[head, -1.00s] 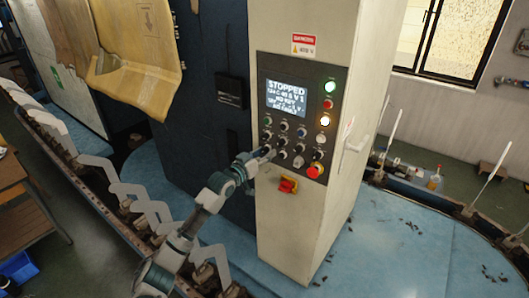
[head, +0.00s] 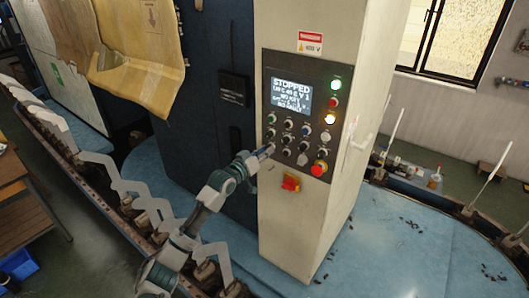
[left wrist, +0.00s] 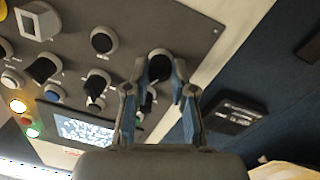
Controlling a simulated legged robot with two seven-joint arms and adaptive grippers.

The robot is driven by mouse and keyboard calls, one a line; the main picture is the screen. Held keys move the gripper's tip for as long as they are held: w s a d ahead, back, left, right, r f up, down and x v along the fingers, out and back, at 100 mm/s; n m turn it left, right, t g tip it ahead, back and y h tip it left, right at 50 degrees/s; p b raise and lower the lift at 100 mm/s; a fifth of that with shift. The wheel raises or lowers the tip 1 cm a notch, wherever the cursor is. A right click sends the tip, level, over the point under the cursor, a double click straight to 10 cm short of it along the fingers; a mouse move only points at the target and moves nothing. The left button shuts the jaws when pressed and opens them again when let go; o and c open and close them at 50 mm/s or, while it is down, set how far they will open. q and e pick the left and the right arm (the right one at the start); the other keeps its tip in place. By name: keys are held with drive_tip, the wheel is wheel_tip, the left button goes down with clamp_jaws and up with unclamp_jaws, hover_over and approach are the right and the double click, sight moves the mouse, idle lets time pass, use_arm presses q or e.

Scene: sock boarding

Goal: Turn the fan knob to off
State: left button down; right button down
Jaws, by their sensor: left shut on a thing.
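The control panel (head: 312,78) is on the front of the cream cabinet, with rows of dark knobs below a screen that reads STOPPED. The knob labels are too small to read, so I cannot tell by name which one is the fan knob. My left gripper (head: 268,151) reaches the lower left knobs of the panel. In the left wrist view my left gripper (left wrist: 161,72) has its fingertips on either side of a black knob (left wrist: 159,64) with a pale ring, and is shut on it. The fingers partly hide this knob. My right gripper is not in view.
Other knobs, such as one (left wrist: 102,39) in the wrist view, are close beside the gripper. A dark box (head: 232,88) is on the blue wall at left.

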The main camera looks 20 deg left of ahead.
use_arm(q)
drive_tip(key=n, duration=1.1)
drive_tip(key=shift+t, duration=0.3)
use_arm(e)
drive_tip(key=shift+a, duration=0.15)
use_arm(q)
drive_tip(key=shift+n, duration=0.3)
drive_tip(key=c, duration=1.2)
unclamp_jaws()
drive_tip(key=shift+o, duration=1.2)
drive_tip(key=shift+w+f, duration=0.1)
drive_tip(key=shift+w, duration=0.2)
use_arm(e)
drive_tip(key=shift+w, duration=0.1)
